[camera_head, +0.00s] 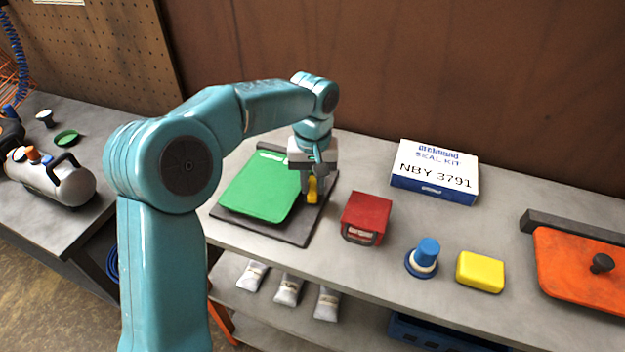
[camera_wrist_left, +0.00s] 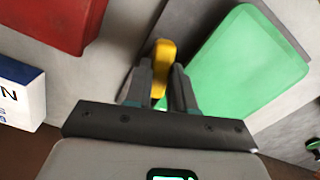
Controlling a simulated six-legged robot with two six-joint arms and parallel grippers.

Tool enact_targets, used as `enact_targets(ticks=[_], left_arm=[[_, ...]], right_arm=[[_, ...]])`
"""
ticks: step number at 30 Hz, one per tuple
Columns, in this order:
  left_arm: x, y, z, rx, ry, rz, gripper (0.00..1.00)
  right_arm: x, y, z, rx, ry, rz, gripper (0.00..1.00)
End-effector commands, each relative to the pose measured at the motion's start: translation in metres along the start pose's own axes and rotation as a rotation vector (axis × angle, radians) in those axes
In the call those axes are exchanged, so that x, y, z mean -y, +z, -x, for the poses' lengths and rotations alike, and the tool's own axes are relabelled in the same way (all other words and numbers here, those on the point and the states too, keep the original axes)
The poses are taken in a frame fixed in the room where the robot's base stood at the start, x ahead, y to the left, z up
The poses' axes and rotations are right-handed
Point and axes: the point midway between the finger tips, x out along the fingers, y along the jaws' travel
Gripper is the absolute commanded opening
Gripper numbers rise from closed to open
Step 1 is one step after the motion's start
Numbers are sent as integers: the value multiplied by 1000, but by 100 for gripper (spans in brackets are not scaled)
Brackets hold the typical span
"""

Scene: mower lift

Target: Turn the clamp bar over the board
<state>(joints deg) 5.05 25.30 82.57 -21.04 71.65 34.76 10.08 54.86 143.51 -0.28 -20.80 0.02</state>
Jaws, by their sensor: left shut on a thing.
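The green board (camera_head: 262,186) lies flat on a dark base plate (camera_head: 294,230) on the bench. The yellow clamp bar (camera_head: 312,194) is at the right side of the board, over the dark plate. My left gripper (camera_head: 313,184) points down and is shut on the clamp bar. In the left wrist view the yellow bar (camera_wrist_left: 163,60) sits between the two fingers, beside the green board (camera_wrist_left: 250,65) rather than across it. The fingers hide part of the bar. My right gripper is not in view.
A red box (camera_head: 367,217) stands right of the plate. A white and blue seal kit box (camera_head: 434,172) is behind it. A blue knob (camera_head: 428,252), a yellow block (camera_head: 480,271) and an orange panel (camera_head: 580,268) are further right. Several small bags (camera_head: 289,289) lie on the shelf below.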

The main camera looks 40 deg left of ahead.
Motion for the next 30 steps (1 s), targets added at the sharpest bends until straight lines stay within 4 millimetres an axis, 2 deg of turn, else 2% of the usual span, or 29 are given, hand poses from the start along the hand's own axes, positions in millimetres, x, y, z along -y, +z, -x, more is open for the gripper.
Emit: enact_targets(ticks=[30], left_arm=[[1, -3, 2, -11, 6, 951, 0]], right_arm=[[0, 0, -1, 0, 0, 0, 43]])
